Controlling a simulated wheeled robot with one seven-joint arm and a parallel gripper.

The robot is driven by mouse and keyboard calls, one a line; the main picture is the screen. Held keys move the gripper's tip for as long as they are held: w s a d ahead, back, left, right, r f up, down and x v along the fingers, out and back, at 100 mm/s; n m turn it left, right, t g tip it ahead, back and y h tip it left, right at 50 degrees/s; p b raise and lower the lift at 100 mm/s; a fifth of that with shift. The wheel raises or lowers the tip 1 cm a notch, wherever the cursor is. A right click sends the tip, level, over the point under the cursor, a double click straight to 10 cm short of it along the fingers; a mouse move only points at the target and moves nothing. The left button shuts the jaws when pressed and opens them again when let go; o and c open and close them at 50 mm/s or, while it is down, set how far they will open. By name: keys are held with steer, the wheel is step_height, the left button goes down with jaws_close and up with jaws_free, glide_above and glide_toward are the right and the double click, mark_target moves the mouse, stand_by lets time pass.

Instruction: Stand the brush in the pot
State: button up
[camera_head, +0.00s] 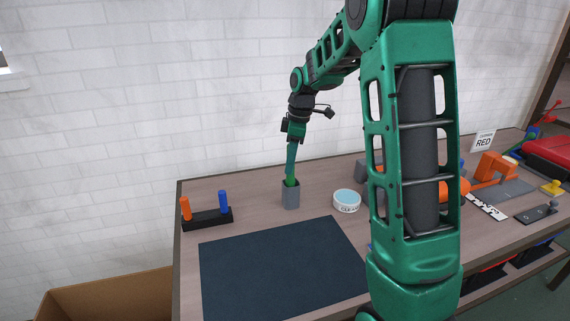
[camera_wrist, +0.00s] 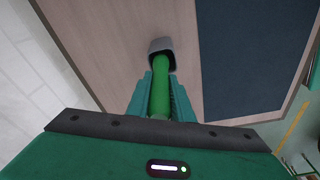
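The pot (camera_head: 291,197) is a small grey square cup standing on the table behind the dark mat. It also shows in the wrist view (camera_wrist: 160,44). The brush (camera_wrist: 160,92) shows as a green rod between the fingers of my gripper (camera_wrist: 161,84), which are closed around it. My gripper (camera_head: 292,172) points down right above the pot. The brush's lower end (camera_head: 291,183) reaches the pot's mouth and appears to be inside it. How deep it goes is hidden by the pot wall.
A black holder (camera_head: 208,220) with an orange and a blue peg stands left. A round tin (camera_head: 346,201) with a pale blue top is right of the pot. The dark mat (camera_head: 280,268) is clear. Orange parts (camera_head: 494,166) and a "RED" sign (camera_head: 484,141) stand further right.

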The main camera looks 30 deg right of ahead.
steer(key=o, duration=0.4)
steer(key=shift+c, duration=0.2)
steer(key=shift+r, duration=0.15)
step_height(320, 180, up, 10)
steer(key=d, duration=0.1)
steer(key=shift+s+d+r, duration=0.2)
steer(key=shift+s, duration=0.2)
stand_by(0.5)
steer(key=s+f+m, duration=0.3)
steer(key=s+m, duration=0.3)
steer(key=s, duration=0.6)
steer(key=s+f+m, duration=0.3)
steer(key=s+m, duration=0.2)
steer(key=s, duration=0.7)
steer(key=s+f+m+h, duration=0.1)
steer(key=s+f+m, duration=0.3)
steer(key=s, duration=0.8)
steer(key=m, duration=0.2)
steer(key=shift+s+a+m+g, duration=0.2)
steer(key=shift+a+m+g, duration=0.1)
steer(key=shift+a+g, duration=0.1)
